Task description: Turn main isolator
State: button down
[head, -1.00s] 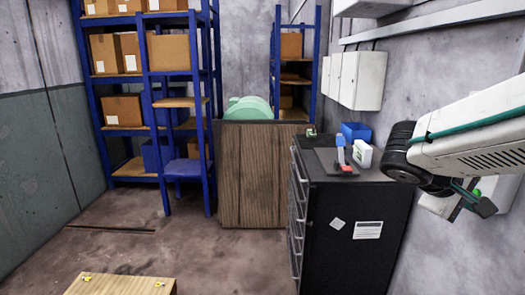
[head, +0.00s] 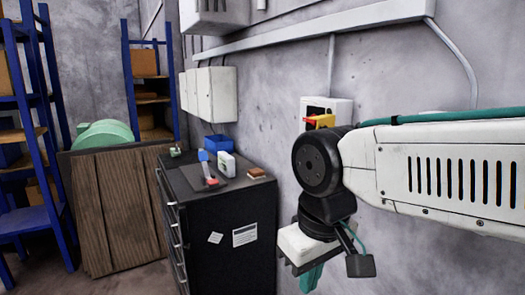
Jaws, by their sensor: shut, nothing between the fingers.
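The main isolator is a pale box (head: 341,106) on the grey wall, with a red and yellow handle (head: 322,120) on its front. My arm's dark joint hides the lower part of the box. My gripper (head: 309,281) hangs below that joint, lower than the isolator and apart from it. It points down, its fingers are shut, and nothing shows in them. The exact angle of the handle is hard to tell at this size.
A black drawer cabinet (head: 235,262) stands left of my gripper, with a red and blue tool (head: 208,167), a white box (head: 225,165) and a blue bin (head: 220,147) on top. White wall boxes (head: 215,95) and conduit (head: 310,38) run along the wall.

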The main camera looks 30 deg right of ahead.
aim_at(313, 122)
jog(key=z, duration=0.85)
jog(key=k, duration=1)
jog(key=u, duration=1.5)
jog(key=i, duration=1.1)
jog(key=z, duration=1.9)
